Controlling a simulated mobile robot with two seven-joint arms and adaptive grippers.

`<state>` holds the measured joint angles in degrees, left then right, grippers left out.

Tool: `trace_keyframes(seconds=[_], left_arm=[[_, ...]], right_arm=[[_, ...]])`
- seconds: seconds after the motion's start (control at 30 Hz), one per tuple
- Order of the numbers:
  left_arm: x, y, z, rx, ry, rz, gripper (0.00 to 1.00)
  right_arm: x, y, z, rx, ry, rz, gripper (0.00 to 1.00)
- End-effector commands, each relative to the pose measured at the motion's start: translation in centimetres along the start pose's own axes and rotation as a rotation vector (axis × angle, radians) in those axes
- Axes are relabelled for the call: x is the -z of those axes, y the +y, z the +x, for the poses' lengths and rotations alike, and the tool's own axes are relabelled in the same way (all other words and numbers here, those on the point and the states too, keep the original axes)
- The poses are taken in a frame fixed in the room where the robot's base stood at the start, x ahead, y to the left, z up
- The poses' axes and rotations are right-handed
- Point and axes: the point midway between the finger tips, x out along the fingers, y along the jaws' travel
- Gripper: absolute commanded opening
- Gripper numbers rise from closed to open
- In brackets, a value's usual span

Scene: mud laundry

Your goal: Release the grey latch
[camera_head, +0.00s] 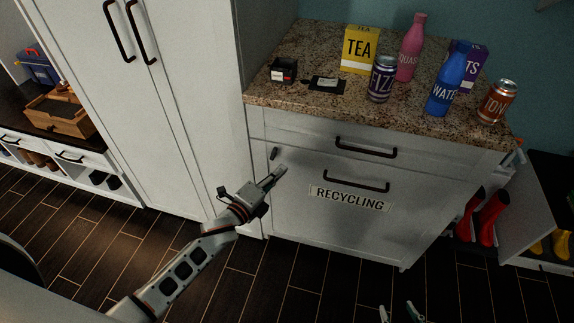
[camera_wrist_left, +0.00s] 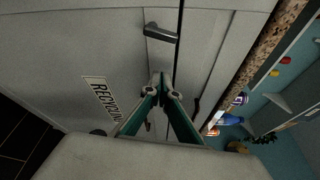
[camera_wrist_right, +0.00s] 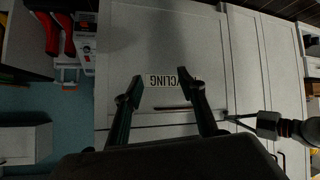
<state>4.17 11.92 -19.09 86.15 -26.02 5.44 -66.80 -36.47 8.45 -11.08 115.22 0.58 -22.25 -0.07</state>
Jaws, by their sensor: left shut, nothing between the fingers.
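The grey latch (camera_head: 273,153) is a small dark-grey lever at the upper left of the white recycling front (camera_head: 330,225). In the left wrist view the latch (camera_wrist_left: 161,33) lies ahead of the fingertips, with a visible gap. My left gripper (camera_head: 281,172) is shut and empty, just below and right of the latch in the head view; its closed fingers also show in the left wrist view (camera_wrist_left: 161,87). My right gripper (camera_wrist_right: 165,95) is open and empty, facing the recycling front; its fingertips show at the bottom edge of the head view (camera_head: 398,311).
A black handle (camera_head: 356,183) and a recycling sign (camera_head: 348,200) are on the front. Above is a drawer handle (camera_head: 366,148). The granite counter (camera_head: 320,104) holds cans, bottles and boxes. An open cabinet door (camera_head: 527,215) stands at right. The floor in front is clear.

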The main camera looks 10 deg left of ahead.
Motion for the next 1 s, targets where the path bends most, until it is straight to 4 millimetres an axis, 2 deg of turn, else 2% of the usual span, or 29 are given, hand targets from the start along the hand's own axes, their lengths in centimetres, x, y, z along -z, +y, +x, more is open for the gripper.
trace_keyframes(seconds=[0.1,0.33,1.0], left_arm=[[0.0,-0.1,-2.5,-0.001,0.0,0.001,0.0],[0.0,-0.1,-5.1,0.0,0.001,0.0,0.0],[0.1,0.0,-5.7,-0.003,0.0,-0.007,0.0]], right_arm=[[0.5,-0.5,-0.2,0.006,0.005,0.01,0.4],[0.4,-1.0,-0.1,0.013,0.003,0.016,0.4],[0.6,-0.6,0.0,0.007,0.006,0.013,0.4]])
